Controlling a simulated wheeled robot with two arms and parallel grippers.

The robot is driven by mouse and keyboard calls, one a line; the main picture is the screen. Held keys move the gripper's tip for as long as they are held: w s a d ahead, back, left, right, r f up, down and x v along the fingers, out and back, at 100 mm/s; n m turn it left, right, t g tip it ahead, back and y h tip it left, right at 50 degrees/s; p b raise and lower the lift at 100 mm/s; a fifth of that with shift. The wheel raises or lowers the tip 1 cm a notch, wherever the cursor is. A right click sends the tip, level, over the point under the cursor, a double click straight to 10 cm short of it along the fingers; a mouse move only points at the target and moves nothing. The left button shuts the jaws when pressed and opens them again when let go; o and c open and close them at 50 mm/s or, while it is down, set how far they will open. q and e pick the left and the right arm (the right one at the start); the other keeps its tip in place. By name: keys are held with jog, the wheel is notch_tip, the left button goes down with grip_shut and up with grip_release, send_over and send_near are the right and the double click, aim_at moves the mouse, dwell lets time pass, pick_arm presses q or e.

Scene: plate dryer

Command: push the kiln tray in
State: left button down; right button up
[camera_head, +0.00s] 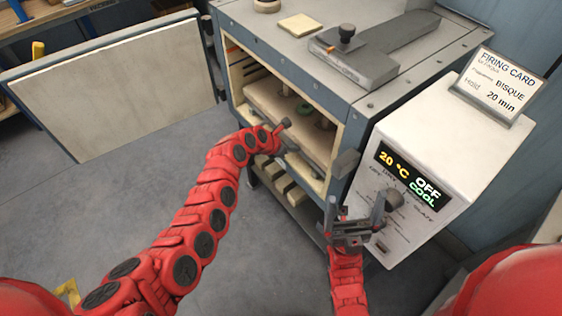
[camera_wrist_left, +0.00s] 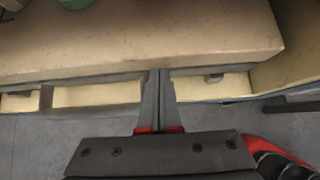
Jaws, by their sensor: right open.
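The kiln tray (camera_head: 268,98) is a thick beige slab in the open kiln chamber, with a green piece (camera_head: 303,109) and other small pieces on it. In the left wrist view the tray (camera_wrist_left: 190,35) fills the top, its front edge running across. My left gripper (camera_head: 286,129) is at the tray's front edge. In the left wrist view its fingers (camera_wrist_left: 160,78) are together and their tips meet that edge; whether they press on it I cannot tell. My right gripper (camera_head: 356,208) is open and empty in front of the control panel, close to the knob (camera_head: 394,199).
The kiln door (camera_head: 110,85) stands swung open at the left. The control box (camera_head: 430,150) at the right reads 20 °C, OFF, COOL and carries a firing card (camera_head: 497,85). Cream blocks (camera_head: 283,182) sit below the chamber.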

aim_at(302, 141)
pick_arm(q)
jog(key=w+d+b, duration=0.2)
jog(key=d, duration=0.1)
jog(key=shift+f, duration=0.1)
jog(key=shift+w+d+r, duration=0.15)
jog(key=shift+r, duration=0.2)
jog(key=shift+d, duration=0.1)
